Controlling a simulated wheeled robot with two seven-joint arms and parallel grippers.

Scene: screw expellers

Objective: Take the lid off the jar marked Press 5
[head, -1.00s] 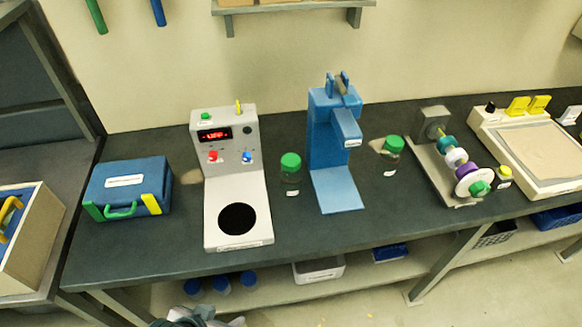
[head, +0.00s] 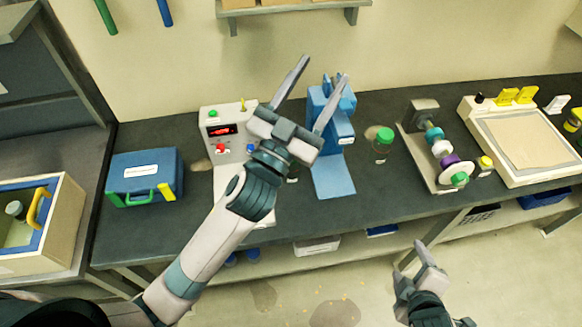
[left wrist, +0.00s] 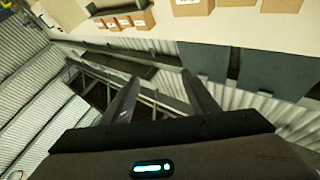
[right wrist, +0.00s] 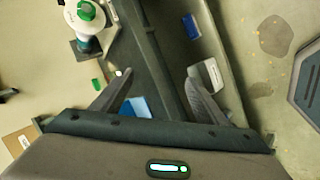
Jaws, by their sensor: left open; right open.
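A clear jar (head: 380,153) with a green lid (head: 386,134) stands on the dark bench, right of the blue press (head: 336,178). Its label is too small to read. A second green-lidded jar, between the grey machine and the blue press, is almost wholly hidden behind my left gripper, so I cannot tell which jar is Press 5. My left gripper (head: 325,72) is open and empty, raised in front of the blue press, fingers pointing up; its fingers also show in the left wrist view (left wrist: 160,80). My right gripper (head: 412,260) is open and empty, low before the bench.
A grey machine (head: 228,125) with a red display stands left of the blue press. A blue case (head: 145,172) lies further left. A screw assembly (head: 440,150) and a tray (head: 525,145) stand at the right. A wall shelf (head: 290,12) hangs above.

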